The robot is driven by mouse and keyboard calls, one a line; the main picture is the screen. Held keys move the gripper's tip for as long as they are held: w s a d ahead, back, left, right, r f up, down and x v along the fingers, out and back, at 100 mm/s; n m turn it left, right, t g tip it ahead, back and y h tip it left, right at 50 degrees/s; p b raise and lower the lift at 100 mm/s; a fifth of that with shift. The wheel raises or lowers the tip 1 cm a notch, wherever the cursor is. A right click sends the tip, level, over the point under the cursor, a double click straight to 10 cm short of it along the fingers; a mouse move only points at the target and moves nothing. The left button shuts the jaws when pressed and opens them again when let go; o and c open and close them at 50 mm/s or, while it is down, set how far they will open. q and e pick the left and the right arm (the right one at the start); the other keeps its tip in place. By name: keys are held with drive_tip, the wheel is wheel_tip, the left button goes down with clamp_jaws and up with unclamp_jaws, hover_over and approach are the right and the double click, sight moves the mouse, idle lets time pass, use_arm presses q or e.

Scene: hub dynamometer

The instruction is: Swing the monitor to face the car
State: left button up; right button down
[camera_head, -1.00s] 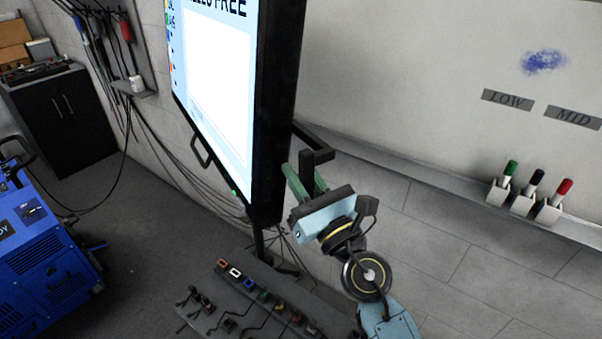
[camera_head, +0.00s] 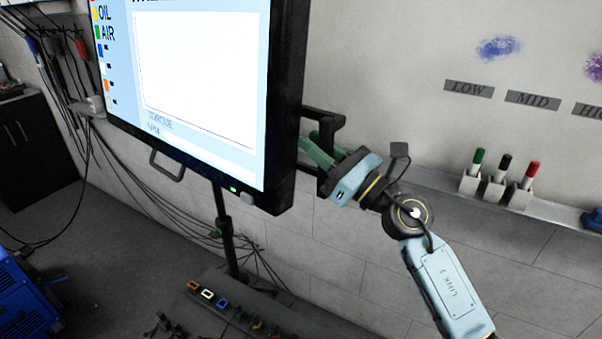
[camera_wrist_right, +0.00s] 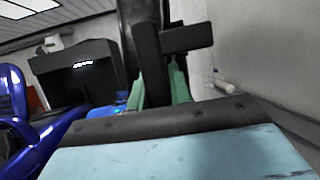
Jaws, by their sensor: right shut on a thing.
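The monitor (camera_head: 190,85) is a large black-framed screen at the upper left of the head view, on a dark stand pole (camera_head: 223,225). Its lit face points left and partly toward me. A black handle (camera_head: 338,125) sticks out from its right edge, and another handle shows under its lower edge. My right gripper (camera_head: 316,150) has green fingers and is shut on the right-side handle. In the right wrist view the green fingers (camera_wrist_right: 180,85) flank the black bar. A glossy blue body (camera_wrist_right: 14,95), possibly the car, shows at the left there. My left gripper is out of view.
A wall board with a ledge holds several markers (camera_head: 500,180) at right. Cables hang on the wall behind the monitor. A rack with small coloured connectors (camera_head: 225,305) lies below. A blue machine (camera_head: 25,305) stands at lower left, with open floor beside it.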

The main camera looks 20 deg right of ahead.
drive_tip(key=w+d+b, duration=0.2)
drive_tip(key=w+d, duration=0.1)
drive_tip(key=d, duration=0.2)
drive_tip(key=shift+d+b, duration=0.25)
drive_tip(key=shift+b, duration=0.1)
drive_tip(key=c, duration=1.3)
unclamp_jaws()
drive_tip(key=shift+w, duration=0.1)
